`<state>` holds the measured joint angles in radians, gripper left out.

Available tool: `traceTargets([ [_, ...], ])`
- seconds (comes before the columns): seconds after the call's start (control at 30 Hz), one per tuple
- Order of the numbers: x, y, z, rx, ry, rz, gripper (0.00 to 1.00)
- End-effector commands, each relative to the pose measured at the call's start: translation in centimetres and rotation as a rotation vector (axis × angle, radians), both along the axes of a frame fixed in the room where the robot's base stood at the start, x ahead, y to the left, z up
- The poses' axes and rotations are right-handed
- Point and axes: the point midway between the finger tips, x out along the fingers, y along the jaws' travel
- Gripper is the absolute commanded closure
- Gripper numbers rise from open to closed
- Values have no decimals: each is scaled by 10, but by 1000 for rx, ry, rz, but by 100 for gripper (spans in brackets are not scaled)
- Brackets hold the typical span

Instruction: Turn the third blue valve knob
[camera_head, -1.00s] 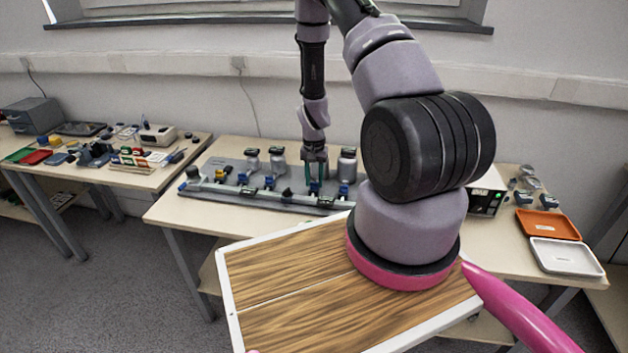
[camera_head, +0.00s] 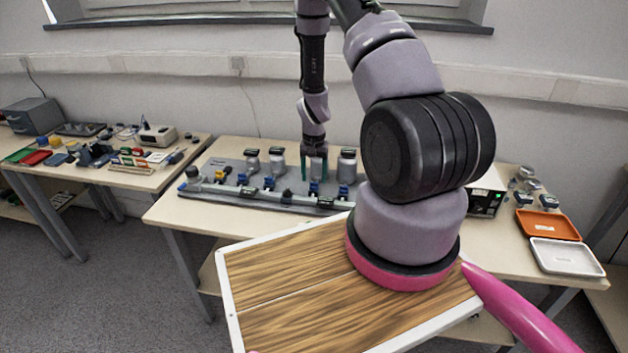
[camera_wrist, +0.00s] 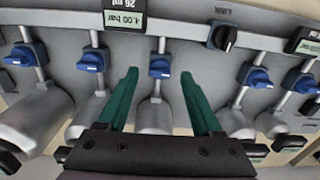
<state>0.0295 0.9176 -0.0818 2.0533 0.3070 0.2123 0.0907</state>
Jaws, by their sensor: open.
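A row of blue valve knobs runs along the grey rig (camera_head: 205,187) on the middle table. The third blue knob (camera_head: 314,188) is just below and in front of my gripper (camera_head: 315,168). In the wrist view my gripper (camera_wrist: 160,76) has its two green fingers spread apart with nothing held. The third knob (camera_wrist: 160,67) shows in the gap between the fingertips, apart from both. Other blue knobs stand to its left (camera_wrist: 92,60) and right (camera_wrist: 255,76). The height gap between fingertips and knob is hard to judge.
Grey cylinders (camera_head: 277,160) stand behind the knobs. A black knob (camera_wrist: 222,37) and a pressure display (camera_wrist: 124,20) sit close by. An orange tray (camera_head: 547,224) and a white tray (camera_head: 566,257) lie at the right. My arm hides part of the rig's right end.

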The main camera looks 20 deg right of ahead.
Motion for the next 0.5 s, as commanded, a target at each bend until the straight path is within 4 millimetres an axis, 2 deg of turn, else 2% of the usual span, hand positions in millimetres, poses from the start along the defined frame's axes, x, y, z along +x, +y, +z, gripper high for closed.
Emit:
traceTargets([
  [0.1,1,1,26,-1,-5,2,33],
  [0.3,0,1,65,0,-4,2,33],
  [0.5,0,0,86,0,-2,1,33],
])
